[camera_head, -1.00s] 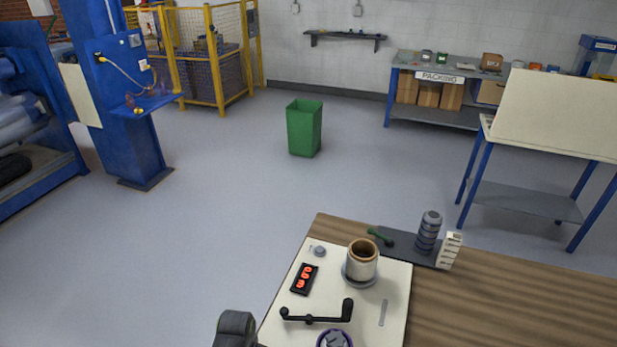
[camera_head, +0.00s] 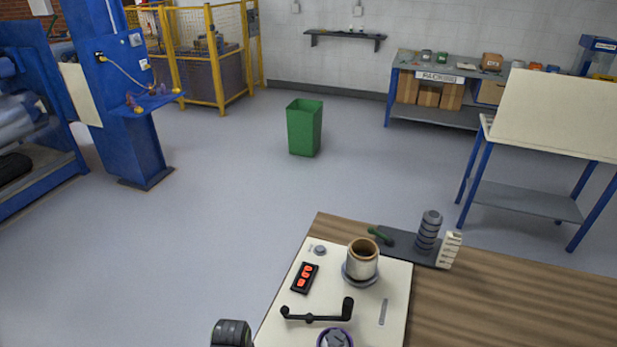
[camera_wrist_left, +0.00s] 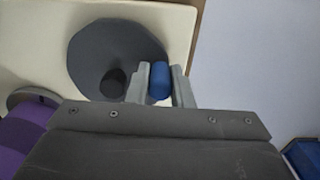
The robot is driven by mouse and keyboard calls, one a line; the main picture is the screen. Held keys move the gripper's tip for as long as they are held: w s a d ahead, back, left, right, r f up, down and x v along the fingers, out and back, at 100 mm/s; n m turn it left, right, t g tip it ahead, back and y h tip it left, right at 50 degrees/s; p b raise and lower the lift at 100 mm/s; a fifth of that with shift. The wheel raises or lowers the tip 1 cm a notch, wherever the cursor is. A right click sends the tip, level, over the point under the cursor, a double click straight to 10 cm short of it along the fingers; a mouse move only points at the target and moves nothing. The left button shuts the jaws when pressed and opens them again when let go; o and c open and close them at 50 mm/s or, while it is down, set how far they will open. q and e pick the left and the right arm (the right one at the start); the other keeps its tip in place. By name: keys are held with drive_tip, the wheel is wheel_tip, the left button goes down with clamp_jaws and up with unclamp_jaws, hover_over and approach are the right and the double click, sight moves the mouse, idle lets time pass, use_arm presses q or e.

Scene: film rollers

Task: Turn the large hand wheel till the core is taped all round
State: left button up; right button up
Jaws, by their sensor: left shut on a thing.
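The large hand wheel (camera_wrist_left: 100,50) is a dark grey disc on a cream panel in the left wrist view, with a black hub (camera_wrist_left: 112,83). My left gripper (camera_wrist_left: 161,72) is shut on its blue handle (camera_wrist_left: 159,84), at the wheel's right edge. The wheel is out of the head view, where only a dark part of my left arm shows at the bottom. The core (camera_head: 362,250) is a brown tube standing upright on the cream machine top (camera_head: 395,290), with a pale band around its side. How far the band reaches round behind is hidden. My right gripper is not in view.
A red-digit display (camera_head: 305,277), a black crank bar (camera_head: 318,312) and a purple-rimmed roll (camera_head: 334,339) are on the machine top. A dark stand with stacked grey rings (camera_head: 429,230) is behind. The wooden table (camera_head: 520,310) is clear at right.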

use_arm(q)
drive_tip(key=shift+s+d, duration=0.1)
drive_tip(key=shift+s, duration=0.05)
drive_tip(key=shift+s+d, duration=0.2)
drive_tip(key=shift+s, duration=0.75)
drive_tip(key=shift+s+d, duration=0.65)
drive_tip(key=shift+s, duration=0.2)
drive_tip(key=shift+d, duration=0.1)
